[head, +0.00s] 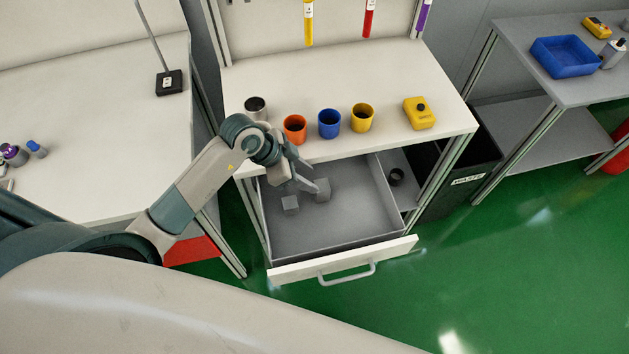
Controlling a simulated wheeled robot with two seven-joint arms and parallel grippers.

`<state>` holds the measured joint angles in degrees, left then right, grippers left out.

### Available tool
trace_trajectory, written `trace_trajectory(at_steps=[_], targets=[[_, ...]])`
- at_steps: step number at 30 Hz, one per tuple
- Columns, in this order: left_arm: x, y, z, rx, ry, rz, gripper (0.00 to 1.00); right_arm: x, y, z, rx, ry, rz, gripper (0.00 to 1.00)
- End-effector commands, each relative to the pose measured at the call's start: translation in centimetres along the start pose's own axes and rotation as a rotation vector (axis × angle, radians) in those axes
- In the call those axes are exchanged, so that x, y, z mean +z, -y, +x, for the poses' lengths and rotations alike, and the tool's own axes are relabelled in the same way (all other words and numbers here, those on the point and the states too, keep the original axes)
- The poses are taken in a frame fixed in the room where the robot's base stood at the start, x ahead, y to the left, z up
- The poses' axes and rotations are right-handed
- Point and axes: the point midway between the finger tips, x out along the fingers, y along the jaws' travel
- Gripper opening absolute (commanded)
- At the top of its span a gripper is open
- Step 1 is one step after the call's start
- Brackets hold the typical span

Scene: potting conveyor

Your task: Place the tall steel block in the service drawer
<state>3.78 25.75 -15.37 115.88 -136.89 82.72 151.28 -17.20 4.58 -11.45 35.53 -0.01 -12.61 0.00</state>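The service drawer (350,222) is pulled out below the middle bench, with its white front and grey handle (346,273) towards me. My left gripper (314,178) reaches in over the drawer from the left. Its fingers are spread, with one tip beside the larger block; contact cannot be told. My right gripper is out of view.
Grey, orange (295,129), blue (329,124) and yellow (362,118) cups line the bench's front edge above the drawer, close to my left arm. A yellow device (420,113) stands right of them. A dark waste bin (463,172) is right of the drawer. The drawer's front part is clear.

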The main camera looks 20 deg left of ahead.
Motion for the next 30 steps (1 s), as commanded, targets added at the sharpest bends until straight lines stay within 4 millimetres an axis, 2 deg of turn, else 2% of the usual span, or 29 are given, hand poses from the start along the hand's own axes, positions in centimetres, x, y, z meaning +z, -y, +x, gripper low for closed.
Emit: trace_trajectory(at_steps=[6, 12, 30], targets=[[0.1, 0.0, -3.7, -0.002, 0.0, 0.001, 0.39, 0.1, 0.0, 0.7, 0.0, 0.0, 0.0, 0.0], [0.0, 0.0, -5.7, 0.0, -0.001, 0.001, 0.39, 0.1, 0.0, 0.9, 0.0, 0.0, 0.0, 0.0], [0.0, 0.0, -6.1, 0.001, 0.0, 0.0, 0.39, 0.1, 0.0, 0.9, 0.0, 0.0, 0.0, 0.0]])
